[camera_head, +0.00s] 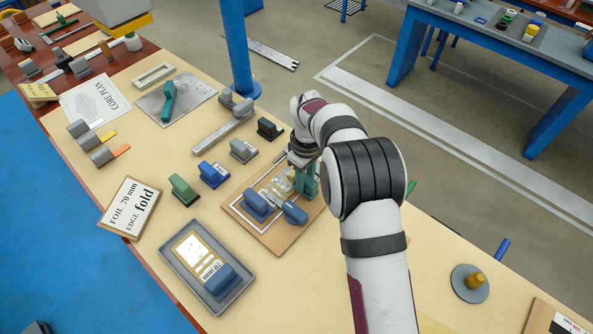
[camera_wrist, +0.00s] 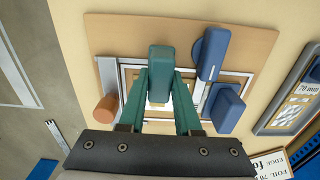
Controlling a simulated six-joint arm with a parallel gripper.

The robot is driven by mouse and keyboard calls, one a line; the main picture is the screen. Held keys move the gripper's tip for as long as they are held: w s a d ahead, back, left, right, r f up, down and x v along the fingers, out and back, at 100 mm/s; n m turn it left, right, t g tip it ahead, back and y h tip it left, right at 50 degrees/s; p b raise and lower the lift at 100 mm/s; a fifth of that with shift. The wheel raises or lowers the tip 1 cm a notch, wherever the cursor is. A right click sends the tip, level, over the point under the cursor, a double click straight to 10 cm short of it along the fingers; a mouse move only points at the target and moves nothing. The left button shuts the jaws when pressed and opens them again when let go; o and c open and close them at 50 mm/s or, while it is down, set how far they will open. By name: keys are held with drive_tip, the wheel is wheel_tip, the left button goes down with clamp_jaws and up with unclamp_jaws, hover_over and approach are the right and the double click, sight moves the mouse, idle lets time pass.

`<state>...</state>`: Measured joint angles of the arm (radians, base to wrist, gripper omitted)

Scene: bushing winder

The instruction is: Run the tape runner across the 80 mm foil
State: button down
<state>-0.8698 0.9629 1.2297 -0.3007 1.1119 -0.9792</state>
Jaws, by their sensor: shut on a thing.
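My gripper (camera_head: 304,183) is over the far right part of a brown board (camera_head: 243,221). In the wrist view its two green fingers are shut on a dark green block (camera_wrist: 160,58), apparently the tape runner. Its underside is hidden, so I cannot tell whether it touches the sheet below. A pale foil sheet with a light frame lies on the board, largely covered. Two blue blocks stand there: a wide one (camera_head: 256,205) and a longer-handled one (camera_head: 294,213). No 80 mm label is readable.
A grey tray (camera_head: 181,264) holds a 70 mm labelled foil and a blue block. A card reading "FOIL 70 mm EDGE fold" (camera_head: 131,207) lies left. Green (camera_head: 184,190), blue (camera_head: 213,174) and grey (camera_head: 243,150) handled blocks stand behind the board. A blue post (camera_head: 236,50) rises beyond.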

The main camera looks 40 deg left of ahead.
sight(309, 180)
drive_tip(key=shift+d, duration=0.6)
drive_tip(key=shift+r, duration=0.1)
drive_tip(key=shift+r, duration=2.95)
drive_tip(key=shift+r, duration=1.5)
